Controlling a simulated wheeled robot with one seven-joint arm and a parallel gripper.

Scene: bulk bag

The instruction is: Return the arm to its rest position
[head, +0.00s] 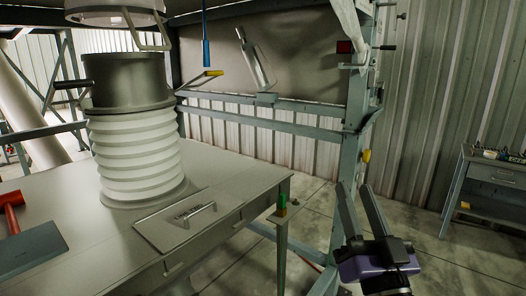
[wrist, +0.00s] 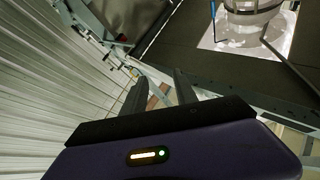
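My gripper (head: 355,188) is at the right of the head view, in front of the blue-grey steel frame post, its two dark fingers pointing up. The fingers stand apart with nothing held between them. In the wrist view my gripper (wrist: 160,77) also shows a clear gap between the fingers. It is to the right of the metal table (head: 225,180) and apart from it in the head view. The purple gripper body is at the lower right; most of the arm is out of view.
A white ribbed bellows (head: 135,155) under a dark cylinder (head: 125,80) stands on the table. A hatch plate with a handle (head: 188,214) and a red mallet (head: 10,208) lie there too. The frame post (head: 352,130) is close behind the gripper. A side bench (head: 490,185) stands far right.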

